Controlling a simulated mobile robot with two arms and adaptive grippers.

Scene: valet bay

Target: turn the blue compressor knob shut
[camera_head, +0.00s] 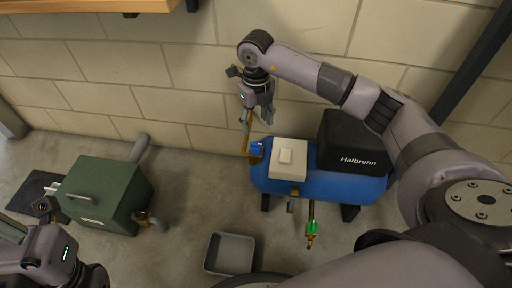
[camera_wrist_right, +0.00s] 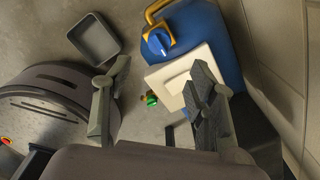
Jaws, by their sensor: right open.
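The blue compressor (camera_head: 340,188) stands on the floor against the wall, with a black cover marked Halbrenn and a white box on top. Its blue knob (camera_head: 256,148) is at the left end, beside a yellow pipe. In the right wrist view the knob (camera_wrist_right: 158,42) shows clearly, with a light bar across its face. My right gripper (camera_head: 257,116) is open and empty above the knob, apart from it; in the wrist view the fingers (camera_wrist_right: 157,92) are spread wide. My left gripper (camera_head: 45,207) is at the lower left; its jaws are unclear.
A green valve (camera_head: 312,227) sits on the compressor's front outlet. A grey open bin (camera_head: 230,254) stands on the floor in front. A dark green box (camera_head: 105,190) with a handle and pipe stubs is at left. The block wall is close behind. Floor between box and compressor is clear.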

